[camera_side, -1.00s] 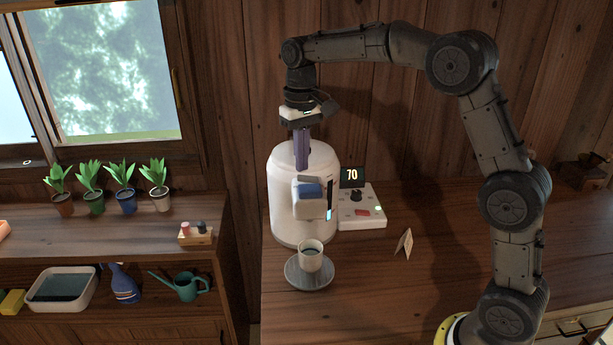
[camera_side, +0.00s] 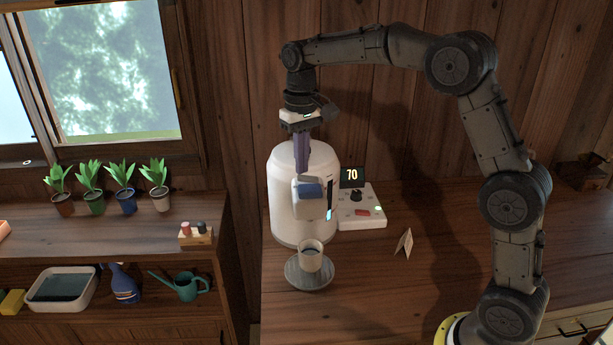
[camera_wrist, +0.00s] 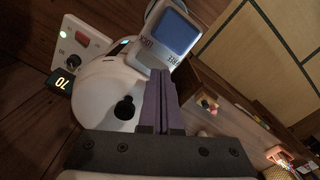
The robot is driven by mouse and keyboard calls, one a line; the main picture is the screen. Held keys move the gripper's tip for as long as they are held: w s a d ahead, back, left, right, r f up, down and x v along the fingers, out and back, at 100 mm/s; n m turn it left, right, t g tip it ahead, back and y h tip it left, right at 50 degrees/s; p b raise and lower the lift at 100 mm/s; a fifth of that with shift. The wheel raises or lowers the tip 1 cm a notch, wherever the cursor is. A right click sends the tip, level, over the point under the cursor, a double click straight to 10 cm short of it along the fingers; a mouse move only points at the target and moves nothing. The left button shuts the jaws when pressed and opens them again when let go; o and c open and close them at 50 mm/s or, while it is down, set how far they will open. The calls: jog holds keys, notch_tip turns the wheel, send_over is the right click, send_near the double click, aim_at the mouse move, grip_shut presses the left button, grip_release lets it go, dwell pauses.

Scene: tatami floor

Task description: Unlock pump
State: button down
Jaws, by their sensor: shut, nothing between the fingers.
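The white pump pot (camera_side: 290,205) stands on the wooden counter. Its spout head carries a blue pad (camera_side: 308,191), which also shows in the wrist view (camera_wrist: 173,33) with small markings on the rim around it. A black knob (camera_wrist: 124,108) sits on the pot's top in the wrist view. My gripper (camera_side: 304,176) is shut and empty, its purple fingers pointing down over the pot's top just behind the head. In the wrist view my fingertips (camera_wrist: 160,74) are close to the head's near edge; I cannot tell whether they touch it.
A white control box (camera_side: 361,208) with a knob, red button and display (camera_side: 352,175) reading 70 stands right of the pot. A cup (camera_side: 310,256) stands on a round grey plate (camera_side: 294,278) in front. A small folded card (camera_side: 403,243) stands right on otherwise clear counter.

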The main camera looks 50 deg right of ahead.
aim_at(302, 176)
jog(key=shift+f, duration=0.8)
dwell(0.4)
jog(key=shift+r, duration=3.55)
jog(key=shift+r, duration=0.1)
jog(key=s+a+r+t, duration=0.1)
jog(key=s+r, duration=0.2)
jog(key=s, duration=0.3)
jog(key=s+a+r+n+t, duration=0.1)
jog(key=s+r, duration=0.1)
jog(key=s, duration=0.3)
jog(key=s+a+r+t, duration=0.1)
jog(key=s+r, duration=0.2)
jog(key=s, duration=0.3)
jog(key=s+f+n+t, duration=0.2)
jog(key=s+f, duration=1)
jog(key=f, duration=0.1)
jog(key=shift+s+a+f+t, duration=0.2)
jog(key=shift+a+f+t, duration=0.1)
